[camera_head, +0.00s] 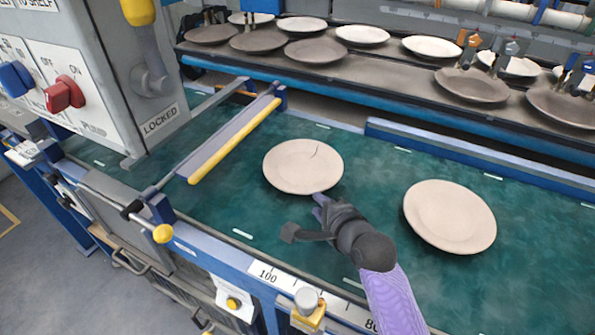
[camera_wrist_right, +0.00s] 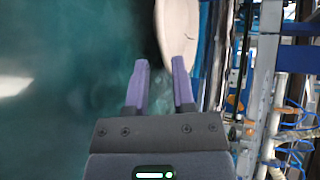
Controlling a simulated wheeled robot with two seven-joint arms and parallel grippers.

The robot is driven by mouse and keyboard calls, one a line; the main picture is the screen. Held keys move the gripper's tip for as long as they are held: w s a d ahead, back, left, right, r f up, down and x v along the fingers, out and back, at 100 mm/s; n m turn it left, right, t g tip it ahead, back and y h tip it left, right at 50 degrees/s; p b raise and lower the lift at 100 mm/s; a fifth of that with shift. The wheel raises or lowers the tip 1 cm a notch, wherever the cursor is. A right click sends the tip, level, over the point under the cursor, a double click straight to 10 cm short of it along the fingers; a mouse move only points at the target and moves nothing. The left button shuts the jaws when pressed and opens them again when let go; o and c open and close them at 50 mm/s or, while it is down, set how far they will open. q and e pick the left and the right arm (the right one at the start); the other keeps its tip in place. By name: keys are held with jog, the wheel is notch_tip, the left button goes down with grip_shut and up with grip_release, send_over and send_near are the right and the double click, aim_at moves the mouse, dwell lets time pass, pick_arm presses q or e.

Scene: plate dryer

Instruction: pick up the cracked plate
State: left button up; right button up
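The cracked plate (camera_head: 300,168) is a pale beige round plate lying on the green belt, with a dark crack line near its far edge. My right gripper (camera_head: 318,198) is at the plate's near edge in the head view. In the right wrist view my right gripper (camera_wrist_right: 160,65) has its two purple fingers apart. The plate (camera_wrist_right: 178,25) lies just ahead there, its edge by the right-hand finger and partly covered by it. I cannot tell whether they touch. My left gripper is not in view.
Another beige plate (camera_head: 450,217) lies to the right on the green belt (camera_head: 385,165). A yellow-edged bar (camera_head: 235,138) crosses the belt on the left. A rack (camera_head: 345,75) with several plates stands behind. A grey control box (camera_head: 100,60) stands at the left.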

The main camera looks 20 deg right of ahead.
aim_at(305, 194)
jog(key=b+x, duration=0.4)
jog(key=x, duration=0.3)
jog(key=shift+w+a+f, duration=0.1)
jog(key=shift+w+f, duration=0.15)
jog(key=shift+f, duration=0.1)
jog(key=shift+w, duration=0.25)
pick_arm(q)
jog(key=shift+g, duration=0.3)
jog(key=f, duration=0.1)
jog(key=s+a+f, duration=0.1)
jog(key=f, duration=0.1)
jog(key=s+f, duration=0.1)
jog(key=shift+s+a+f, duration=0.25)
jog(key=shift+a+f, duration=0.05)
pick_arm(e)
jog(key=shift+r, duration=0.2)
grip_shut()
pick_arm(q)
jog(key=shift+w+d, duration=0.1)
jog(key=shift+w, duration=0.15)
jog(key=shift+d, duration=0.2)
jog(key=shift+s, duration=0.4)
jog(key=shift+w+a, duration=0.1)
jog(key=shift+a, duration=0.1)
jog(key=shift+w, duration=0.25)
